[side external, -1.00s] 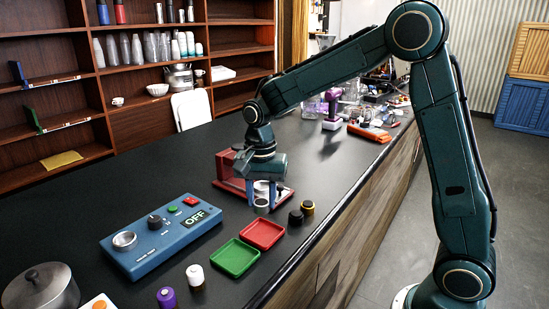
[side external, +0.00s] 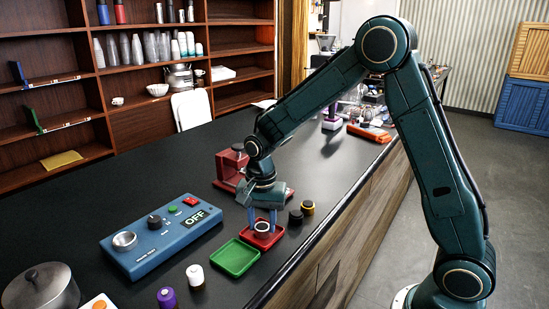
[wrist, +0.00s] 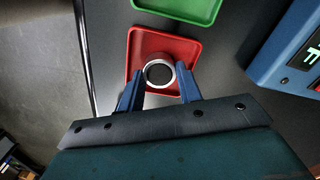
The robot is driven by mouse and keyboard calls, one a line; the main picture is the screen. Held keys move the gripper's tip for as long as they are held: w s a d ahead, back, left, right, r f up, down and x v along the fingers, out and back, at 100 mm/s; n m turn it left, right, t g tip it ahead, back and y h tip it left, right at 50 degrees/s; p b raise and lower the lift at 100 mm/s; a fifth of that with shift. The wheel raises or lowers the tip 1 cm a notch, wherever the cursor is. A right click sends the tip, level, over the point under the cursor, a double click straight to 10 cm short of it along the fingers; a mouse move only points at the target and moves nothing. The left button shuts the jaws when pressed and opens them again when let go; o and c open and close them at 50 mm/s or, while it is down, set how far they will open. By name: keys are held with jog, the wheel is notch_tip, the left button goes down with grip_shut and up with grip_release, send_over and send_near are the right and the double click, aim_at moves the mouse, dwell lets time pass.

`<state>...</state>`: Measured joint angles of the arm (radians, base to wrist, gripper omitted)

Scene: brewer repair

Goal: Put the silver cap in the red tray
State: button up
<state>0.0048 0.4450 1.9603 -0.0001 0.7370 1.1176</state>
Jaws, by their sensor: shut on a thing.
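The silver cap (side external: 262,227) is a small ring-like cap with a dark centre. My gripper (side external: 262,219) is shut on it, one blue finger on each side. The red tray (side external: 275,238) is directly below, and the cap is over or in it; I cannot tell whether it touches the tray floor. In the wrist view the cap (wrist: 159,74) sits between the fingertips (wrist: 159,82), within the outline of the red tray (wrist: 185,47).
A green tray (side external: 235,258) lies beside the red tray. A blue control box (side external: 160,238) reading OFF stands to the left. A red clamp-like fixture (side external: 229,168) is behind.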

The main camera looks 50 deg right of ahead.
aim_at(263, 226)
jog(key=shift+f, duration=0.1)
jog(key=o, duration=0.7)
jog(key=shift+o, duration=0.2)
notch_tip(263, 226, up, 12)
dwell(0.6)
jog(key=shift+r, duration=0.2)
